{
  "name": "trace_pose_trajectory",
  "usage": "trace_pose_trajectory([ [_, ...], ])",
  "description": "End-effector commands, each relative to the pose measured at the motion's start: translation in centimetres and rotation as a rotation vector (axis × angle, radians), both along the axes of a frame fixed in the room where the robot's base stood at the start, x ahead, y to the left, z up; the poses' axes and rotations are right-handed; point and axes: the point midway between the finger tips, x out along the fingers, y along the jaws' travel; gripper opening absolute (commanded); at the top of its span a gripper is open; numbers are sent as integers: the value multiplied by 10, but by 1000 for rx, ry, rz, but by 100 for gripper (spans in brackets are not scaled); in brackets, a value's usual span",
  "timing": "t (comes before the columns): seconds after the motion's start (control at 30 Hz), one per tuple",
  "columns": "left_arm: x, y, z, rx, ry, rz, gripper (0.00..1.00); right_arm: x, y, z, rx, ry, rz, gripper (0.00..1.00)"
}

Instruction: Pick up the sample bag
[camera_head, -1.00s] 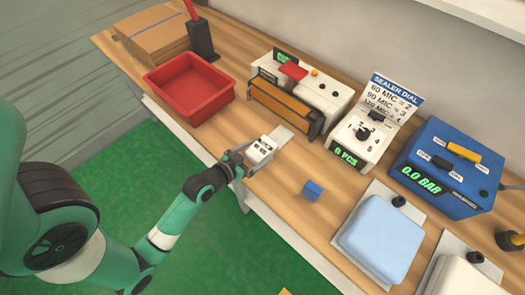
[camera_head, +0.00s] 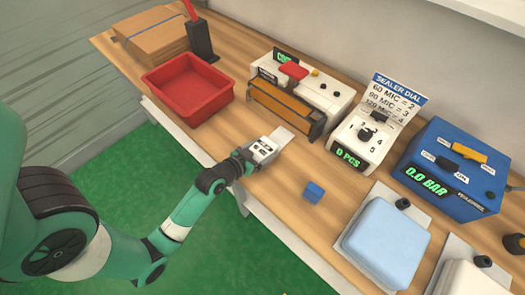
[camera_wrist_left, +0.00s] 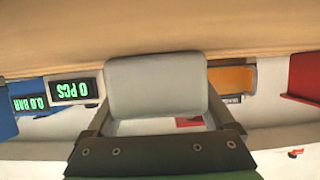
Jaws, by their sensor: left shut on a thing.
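The pale grey-white sample bag (camera_head: 283,137) is a small flat piece at the front of the wooden bench, in front of the orange-fronted machine. My left gripper (camera_head: 262,150) is shut on its near end, and the rest sticks out beyond the fingers. In the left wrist view the bag (camera_wrist_left: 155,85) is a rounded pale panel between the dark fingers of the gripper (camera_wrist_left: 157,122). I cannot tell whether the bag is clear of the bench. My right gripper is not in view.
A red tray (camera_head: 188,88) stands behind and left. The orange-fronted sealer (camera_head: 285,108), a dial unit (camera_head: 362,138) and a blue pressure box (camera_head: 452,168) line the back. A small blue block (camera_head: 313,192) lies right of the gripper, with a pale blue pad (camera_head: 386,238) beyond.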

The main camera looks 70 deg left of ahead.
Motion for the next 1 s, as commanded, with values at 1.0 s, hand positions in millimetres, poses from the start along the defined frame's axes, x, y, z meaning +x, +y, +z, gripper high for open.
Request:
trace_pose_trajectory([
  [1.0, 20, -120, 127, 2, -1, -10, 24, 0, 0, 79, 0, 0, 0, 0],
])
